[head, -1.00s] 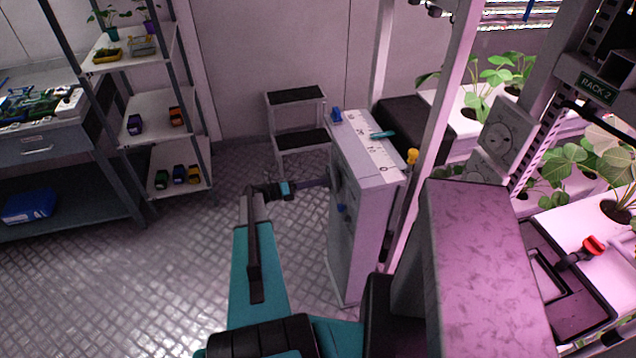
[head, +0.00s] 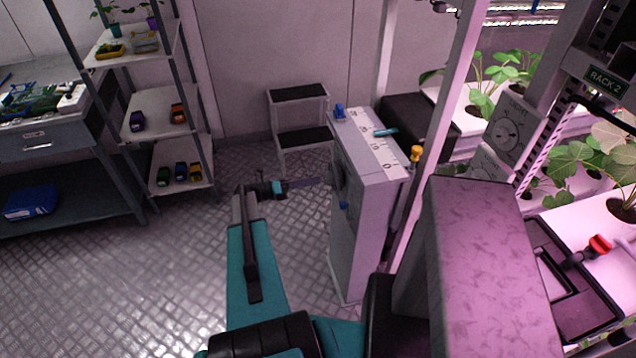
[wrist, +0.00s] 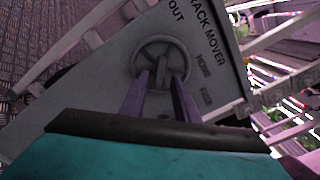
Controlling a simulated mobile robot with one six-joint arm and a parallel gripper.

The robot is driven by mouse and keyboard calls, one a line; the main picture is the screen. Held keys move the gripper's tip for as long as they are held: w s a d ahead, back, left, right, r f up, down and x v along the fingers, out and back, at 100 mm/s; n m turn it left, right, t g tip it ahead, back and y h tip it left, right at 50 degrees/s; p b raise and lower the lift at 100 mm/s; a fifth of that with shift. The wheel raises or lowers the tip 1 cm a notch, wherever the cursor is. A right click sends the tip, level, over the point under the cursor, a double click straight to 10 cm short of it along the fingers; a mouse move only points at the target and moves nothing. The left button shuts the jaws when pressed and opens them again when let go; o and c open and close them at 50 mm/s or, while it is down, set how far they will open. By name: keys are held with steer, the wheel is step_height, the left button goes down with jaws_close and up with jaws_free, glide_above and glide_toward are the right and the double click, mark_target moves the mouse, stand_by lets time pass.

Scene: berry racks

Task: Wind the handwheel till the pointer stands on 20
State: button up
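The grey rack mover cabinet (head: 362,225) stands in the middle of the head view. Its top carries a white number scale (head: 377,150) with 0 at the near end, and a teal pointer (head: 385,132) lies beside it, close to 20, perhaps slightly on the lower side. The handwheel is a round, spoked grey wheel (wrist: 163,45) on the cabinet face; the head view shows it edge-on. My gripper (wrist: 163,85) reaches it, its two purple-grey fingers apart on either side of a wheel spoke. Whether they press on it is unclear. It also shows in the head view (head: 322,182).
A blue knob (head: 339,111) and a yellow knob (head: 416,153) sit near the cabinet top. A step stool (head: 299,94) stands behind, a shelf unit (head: 160,110) at left. Plant racks crowd the right. The floor left of the cabinet is open.

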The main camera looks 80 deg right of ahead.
steer(key=b+v, duration=0.2)
steer(key=v, duration=0.8)
steer(key=shift+b, duration=0.4)
steer(key=shift+w+m, duration=0.1)
steer(key=shift+m, duration=0.2)
steer(key=m+b, duration=0.4)
steer(key=m, duration=0.8)
steer(key=m+b, duration=0.5)
steer(key=m, duration=0.6)
steer(key=s+m+b, duration=0.1)
steer(key=m+b, duration=0.3)
steer(key=m, duration=0.8)
steer(key=shift+s+d+r+m, duration=0.15)
steer(key=shift+d+m, duration=0.15)
steer(key=shift+d, duration=0.05)
